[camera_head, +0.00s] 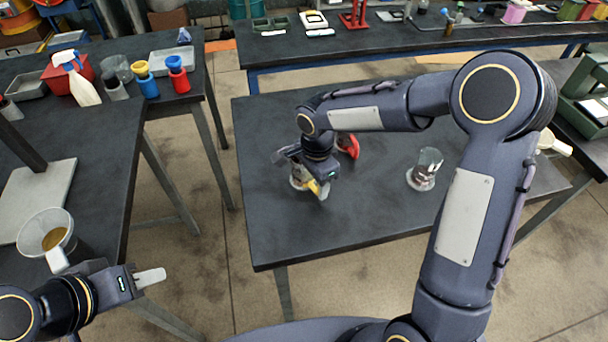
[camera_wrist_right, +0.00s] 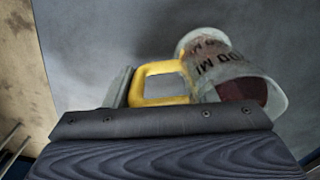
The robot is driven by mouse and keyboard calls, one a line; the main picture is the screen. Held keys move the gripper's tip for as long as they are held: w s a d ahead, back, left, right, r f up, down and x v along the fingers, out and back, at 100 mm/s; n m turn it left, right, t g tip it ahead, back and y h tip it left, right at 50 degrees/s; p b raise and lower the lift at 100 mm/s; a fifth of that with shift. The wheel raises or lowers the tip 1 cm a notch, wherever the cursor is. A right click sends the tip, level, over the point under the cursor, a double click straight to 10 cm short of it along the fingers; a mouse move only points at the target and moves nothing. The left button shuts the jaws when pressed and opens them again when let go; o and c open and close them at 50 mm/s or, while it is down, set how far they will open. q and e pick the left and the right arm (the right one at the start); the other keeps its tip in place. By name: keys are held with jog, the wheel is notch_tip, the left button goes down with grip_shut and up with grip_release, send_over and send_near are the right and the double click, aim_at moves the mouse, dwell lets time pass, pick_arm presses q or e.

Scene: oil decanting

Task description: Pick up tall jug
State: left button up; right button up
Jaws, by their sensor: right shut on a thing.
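My right gripper (camera_head: 318,180) is over the middle table, shut on the yellow handle of a clear jug. In the right wrist view the yellow handle (camera_wrist_right: 160,84) lies by a grey finger, and the clear jug (camera_wrist_right: 222,68) has dark lettering and something dark red in its mouth. In the head view the jug is mostly hidden by the gripper. I cannot tell whether it touches the table. My left gripper (camera_head: 140,278) is at the lower left, beside a pale jug (camera_head: 40,228) with brown contents; its jaw gap is unclear.
A clear glass vessel (camera_head: 425,168) stands on the middle table (camera_head: 330,230), right of my right gripper. A red object (camera_head: 348,145) lies just behind the gripper. The left table holds a spray bottle (camera_head: 78,82) and blue and red bottles. The table's front is clear.

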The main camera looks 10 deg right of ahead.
jog(key=shift+r, duration=0.2)
dwell(0.3)
jog(key=shift+r, duration=1.3)
jog(key=s+d+r+b, duration=0.3)
jog(key=s+d+r, duration=0.4)
jog(key=s+r, duration=0.3)
jog(key=shift+s, duration=0.9)
jog(key=shift+d, duration=0.1)
dwell(1.9)
jog(key=shift+s, duration=0.15)
